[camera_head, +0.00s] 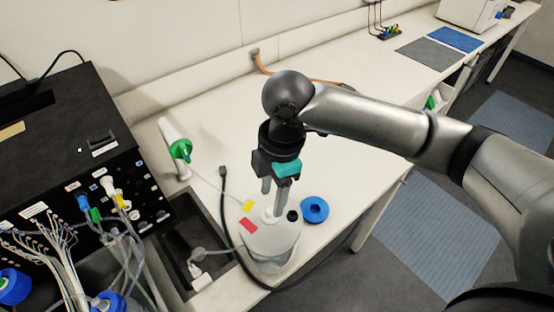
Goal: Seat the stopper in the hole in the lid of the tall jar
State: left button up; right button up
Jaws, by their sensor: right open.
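The tall jar (272,262) stands near the front edge of the white bench, with a pale translucent body and a white lid (281,232). A yellow tag and a red tag show on its left side. A small white piece (267,216) sits on top of the lid, and a small black piece (292,215) shows at its right rim. I cannot tell which of these is the stopper, and the lid's hole is not clear. My right gripper (273,202) points down just above the white piece with its fingers apart; whether it touches is unclear. My left gripper is out of view.
A blue ring-shaped cap (314,210) lies on the bench right of the jar. A black cable (227,220) curves around the jar's left side. A black instrument (75,150) with tubes and wires stands at left. The bench behind is mostly clear.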

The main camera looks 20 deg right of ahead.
notch_tip(320, 180, up, 11)
jog(key=d, duration=0.1)
jog(key=shift+d, duration=0.15)
